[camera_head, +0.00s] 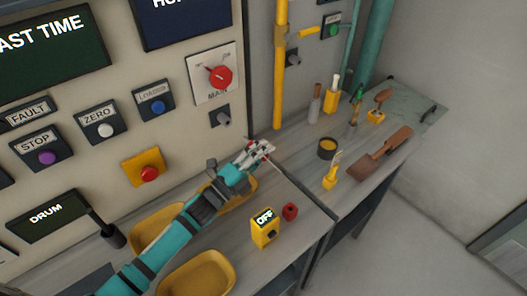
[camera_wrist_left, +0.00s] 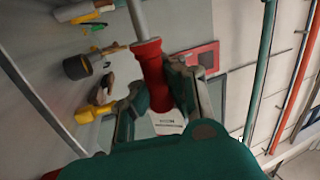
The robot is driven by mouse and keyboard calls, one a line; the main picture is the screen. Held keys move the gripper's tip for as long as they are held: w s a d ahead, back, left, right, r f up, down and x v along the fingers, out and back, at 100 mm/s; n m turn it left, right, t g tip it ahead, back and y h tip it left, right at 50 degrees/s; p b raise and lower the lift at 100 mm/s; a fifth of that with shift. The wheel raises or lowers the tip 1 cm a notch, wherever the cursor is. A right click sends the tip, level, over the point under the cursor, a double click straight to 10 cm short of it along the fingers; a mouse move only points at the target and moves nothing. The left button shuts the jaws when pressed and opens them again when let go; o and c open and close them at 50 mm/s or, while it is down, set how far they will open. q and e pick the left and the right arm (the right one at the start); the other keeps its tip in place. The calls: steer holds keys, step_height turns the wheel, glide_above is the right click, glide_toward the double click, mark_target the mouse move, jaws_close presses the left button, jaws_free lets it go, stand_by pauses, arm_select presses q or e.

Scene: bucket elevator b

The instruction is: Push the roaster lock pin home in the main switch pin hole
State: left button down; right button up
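My left gripper (camera_head: 260,150) is shut on the lock pin, whose red handle (camera_wrist_left: 152,75) and grey rod (camera_wrist_left: 137,20) show in the wrist view. The rod points away from the gripper (camera_wrist_left: 155,98). A white printed tag (camera_wrist_left: 168,124) shows by the handle. In the head view the pin is small and partly covered by the fingers. The main switch (camera_head: 219,76) has a red knob on a white plate on the panel. Below it is a small dark fitting (camera_head: 221,117), probably the pin hole; its opening is unclear. The gripper is below and right of it, apart from it.
Yellow bowls (camera_head: 196,274) lie under and beside my left arm. A yellow OFF box (camera_head: 265,228) and a small red object (camera_head: 290,212) stand on the bench. A dark cup (camera_head: 327,148) and several tools stand farther right. A yellow pipe (camera_head: 280,60) rises beside the panel.

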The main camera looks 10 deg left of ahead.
arm_select(q)
steer(key=w+a+b, duration=0.1)
steer(key=w+a, duration=0.1)
steer(key=a, duration=0.1)
steer(key=shift+w, duration=0.1)
steer(key=shift+w+a+r+b, duration=0.1)
steer(key=shift+w+a+b, duration=0.25)
steer(key=shift+w+a, duration=0.4)
arm_select(e)
steer(key=shift+w+a+f, duration=0.2)
steer(key=shift+w+f, duration=0.7)
steer(key=shift+w, duration=0.1)
steer(key=shift+w+a, duration=0.1)
steer(key=shift+a, duration=0.05)
steer(key=shift+w, duration=0.25)
arm_select(q)
steer(key=shift+b, duration=0.3)
arm_select(e)
steer(key=shift+d+f, duration=0.25)
arm_select(q)
steer(key=shift+w+a+b, duration=0.35)
steer(key=shift+w+a, duration=0.15)
steer(key=shift+a, duration=0.2)
arm_select(e)
steer(key=shift+a+f, duration=0.15)
steer(key=shift+f, duration=0.25)
